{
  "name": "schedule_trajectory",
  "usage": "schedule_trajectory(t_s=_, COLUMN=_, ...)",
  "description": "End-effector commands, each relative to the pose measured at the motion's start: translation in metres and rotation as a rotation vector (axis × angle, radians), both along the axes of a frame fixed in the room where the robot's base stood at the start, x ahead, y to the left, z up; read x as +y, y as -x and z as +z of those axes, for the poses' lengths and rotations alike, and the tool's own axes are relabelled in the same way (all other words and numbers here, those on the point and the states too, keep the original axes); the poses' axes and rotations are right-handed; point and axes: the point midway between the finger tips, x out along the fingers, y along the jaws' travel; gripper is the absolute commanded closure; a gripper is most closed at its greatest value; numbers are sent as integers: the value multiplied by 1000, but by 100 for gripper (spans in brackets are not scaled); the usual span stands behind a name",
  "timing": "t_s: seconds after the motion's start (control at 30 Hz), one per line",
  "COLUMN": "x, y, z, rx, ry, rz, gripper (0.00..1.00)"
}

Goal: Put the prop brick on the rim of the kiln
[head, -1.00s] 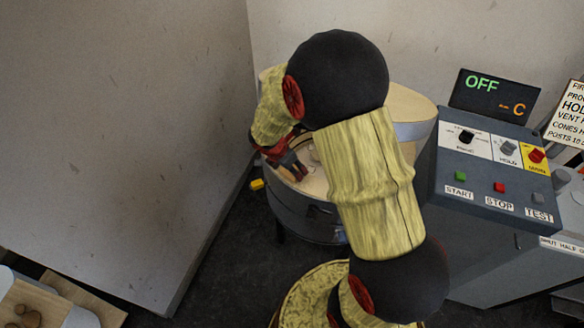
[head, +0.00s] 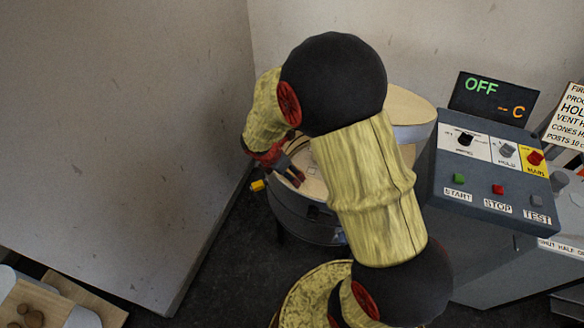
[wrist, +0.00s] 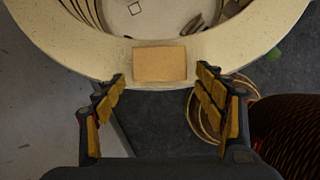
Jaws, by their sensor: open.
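The prop brick (wrist: 160,63), a small tan block, lies flat on the pale rim (wrist: 70,45) of the kiln in the wrist view, close to the outer edge. My gripper (wrist: 161,76) is open, with one finger on each side of the brick's near end and visible gaps between. In the head view, my gripper (head: 296,178) is over the near left part of the round grey kiln (head: 300,218). My arm covers much of the kiln there, and I cannot make out the brick in that view.
A control panel (head: 480,185) with buttons and switches stands right of the kiln; its display (head: 495,97) reads OFF. A grey wall (head: 120,120) is close on the left. A yellow piece (head: 258,185) sticks out at the kiln's left side. Dark floor shows in front.

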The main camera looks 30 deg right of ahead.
Motion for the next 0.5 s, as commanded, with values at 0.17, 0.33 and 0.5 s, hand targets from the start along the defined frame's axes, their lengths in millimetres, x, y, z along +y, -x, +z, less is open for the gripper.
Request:
schedule_trajectory(t_s=0.17, x=41, y=11, z=1, rx=1, ry=1, rz=7, gripper=29)
schedule_trajectory(t_s=0.33, x=70, y=20, z=0, rx=1, ry=0, rz=4, gripper=29)
schedule_trajectory(t_s=0.5, x=88, y=25, z=0, rx=1, ry=1, rz=3, gripper=29)
